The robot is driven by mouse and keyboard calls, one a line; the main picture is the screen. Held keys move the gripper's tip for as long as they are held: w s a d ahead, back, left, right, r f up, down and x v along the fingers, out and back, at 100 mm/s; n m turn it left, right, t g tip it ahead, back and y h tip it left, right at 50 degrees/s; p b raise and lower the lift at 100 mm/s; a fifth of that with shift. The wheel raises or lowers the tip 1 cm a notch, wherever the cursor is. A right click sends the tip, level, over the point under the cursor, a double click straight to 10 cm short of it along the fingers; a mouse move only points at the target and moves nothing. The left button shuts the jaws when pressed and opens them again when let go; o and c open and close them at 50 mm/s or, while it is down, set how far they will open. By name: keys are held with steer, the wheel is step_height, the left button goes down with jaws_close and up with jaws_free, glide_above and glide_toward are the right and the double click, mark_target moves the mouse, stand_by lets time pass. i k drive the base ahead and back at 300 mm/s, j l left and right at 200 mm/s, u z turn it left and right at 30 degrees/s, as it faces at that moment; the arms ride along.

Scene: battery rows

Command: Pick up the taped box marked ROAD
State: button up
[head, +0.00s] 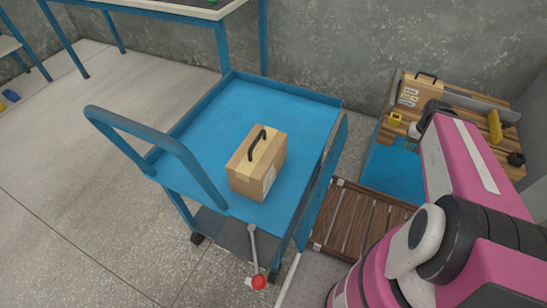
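A brown cardboard box (257,165) with a pale tape strip over its top and a dark carry handle stands on the blue cart's top tray (225,108). A white label shows on its side, too small to read. A second cardboard box (419,91) with a dark handle and pale labels lies on the wooden-topped bench at right; its marking is also unreadable. I cannot tell which box is marked ROAD. My pink arm is at right, away from the cart box. Its far end is near the bench, and my gripper's fingers cannot be made out.
The wooden bench top (388,135) also carries a yellow block (395,119), a yellow tool (494,126) and a dark item (516,159). The cart's push handle (140,135) rises at left. A slatted wooden platform (362,219) lies between cart and arm.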

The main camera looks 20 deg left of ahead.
mark_target(252, 170)
steer(key=k+l+u, duration=0.15)
steer(key=k+l, duration=0.9)
steer(key=l+u, duration=0.15)
steer(key=u, duration=1.7)
